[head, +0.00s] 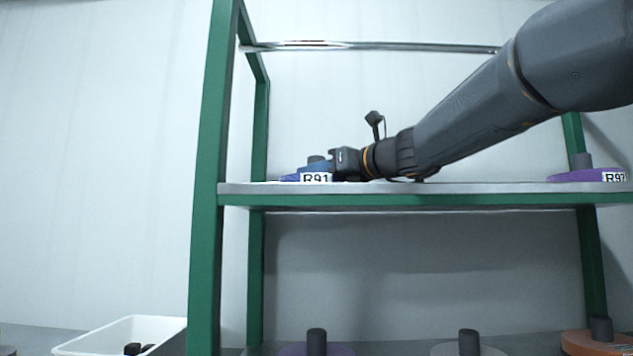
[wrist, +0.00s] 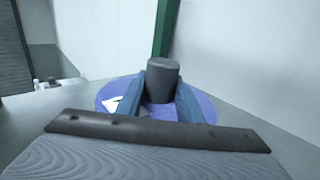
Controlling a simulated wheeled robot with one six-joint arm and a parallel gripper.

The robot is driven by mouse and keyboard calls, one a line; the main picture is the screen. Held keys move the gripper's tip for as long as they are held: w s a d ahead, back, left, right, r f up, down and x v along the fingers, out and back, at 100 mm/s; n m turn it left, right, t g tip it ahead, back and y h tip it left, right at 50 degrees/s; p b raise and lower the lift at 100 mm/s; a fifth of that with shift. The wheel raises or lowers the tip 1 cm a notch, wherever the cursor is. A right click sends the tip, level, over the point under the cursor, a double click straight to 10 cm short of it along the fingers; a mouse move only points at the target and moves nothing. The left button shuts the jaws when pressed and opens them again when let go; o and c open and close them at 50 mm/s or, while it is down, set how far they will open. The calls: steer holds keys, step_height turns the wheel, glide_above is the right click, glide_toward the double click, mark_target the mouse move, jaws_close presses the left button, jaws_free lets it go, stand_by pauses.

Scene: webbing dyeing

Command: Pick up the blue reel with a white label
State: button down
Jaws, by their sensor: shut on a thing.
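The blue reel (head: 291,178) with a white label reading R91 sits on the upper shelf (head: 470,188) at its left end. It has a dark upright hub (head: 316,160). My gripper (head: 325,167) reaches in from the right at shelf height. In the wrist view the blue reel (wrist: 200,104) lies flat, and my gripper's blue fingers (wrist: 162,95) stand on either side of the dark hub (wrist: 162,78), shut on it. Part of the white label shows at the reel's left. The reel appears to rest on the shelf.
A purple reel (head: 575,175) labelled R97 lies at the shelf's right end. Below stand a purple reel (head: 316,345), a grey reel (head: 468,346) and an orange reel (head: 597,340). A white bin (head: 125,335) is at lower left. A green post (head: 207,180) rises left of the blue reel.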

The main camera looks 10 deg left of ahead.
step_height(320, 180, up, 7)
steer(key=shift+s+f+b, duration=0.1)
steer(key=shift+f+b, duration=0.1)
steer(key=shift+b, duration=0.3)
steer(key=s+d+b, duration=0.2)
steer(key=s+b, duration=0.1)
steer(key=s, duration=0.6)
steer(key=s+d+b, duration=0.2)
steer(key=s+b, duration=0.2)
steer(key=s, duration=0.6)
steer(key=shift+d, duration=0.3)
steer(key=shift+f, duration=0.1)
